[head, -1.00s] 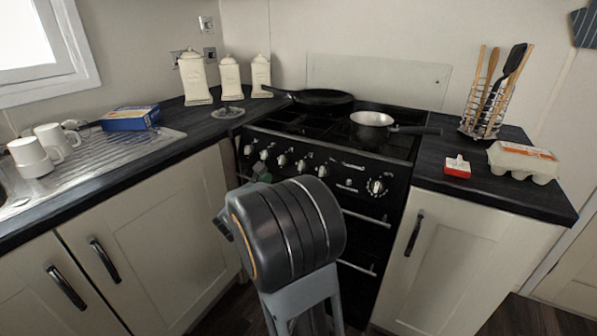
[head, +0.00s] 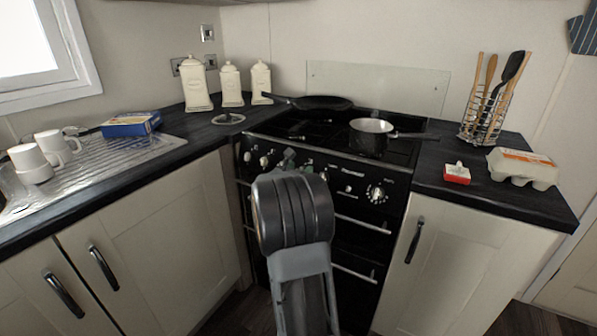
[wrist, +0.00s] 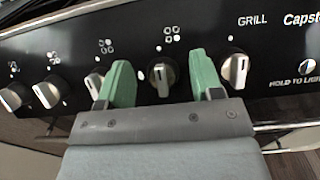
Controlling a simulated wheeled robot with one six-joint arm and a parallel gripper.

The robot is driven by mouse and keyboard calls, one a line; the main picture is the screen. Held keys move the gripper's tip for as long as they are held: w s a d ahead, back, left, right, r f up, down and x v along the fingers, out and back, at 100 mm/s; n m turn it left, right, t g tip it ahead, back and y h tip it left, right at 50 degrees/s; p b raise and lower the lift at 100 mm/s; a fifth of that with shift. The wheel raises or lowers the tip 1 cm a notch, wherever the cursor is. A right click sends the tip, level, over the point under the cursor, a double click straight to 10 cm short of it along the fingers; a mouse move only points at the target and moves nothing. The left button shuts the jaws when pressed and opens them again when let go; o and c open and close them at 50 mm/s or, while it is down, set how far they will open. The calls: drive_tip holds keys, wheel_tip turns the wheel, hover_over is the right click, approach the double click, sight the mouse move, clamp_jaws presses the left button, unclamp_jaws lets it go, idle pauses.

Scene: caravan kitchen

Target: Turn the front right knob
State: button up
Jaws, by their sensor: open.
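My gripper (wrist: 162,72) is open, its two green fingers pointing at the black cooker panel (wrist: 205,30). A silver-and-black knob (wrist: 160,79), the one just left of the knob under the GRILL label, stands between the fingers with a gap on each side. Its pointer line looks about upright. The burner mark above it is too small to read surely. In the head view my gripper (head: 288,158) is at the cooker front, and my wrist hides part of the knob row.
The grill knob (wrist: 235,70) is close right of my right finger; another knob (wrist: 95,85) is close by my left finger. A saucepan (head: 371,136) and a frying pan (head: 318,102) sit on the hob. An oven handle (head: 362,222) runs below the panel.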

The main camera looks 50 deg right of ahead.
drive_tip(key=c, duration=0.9)
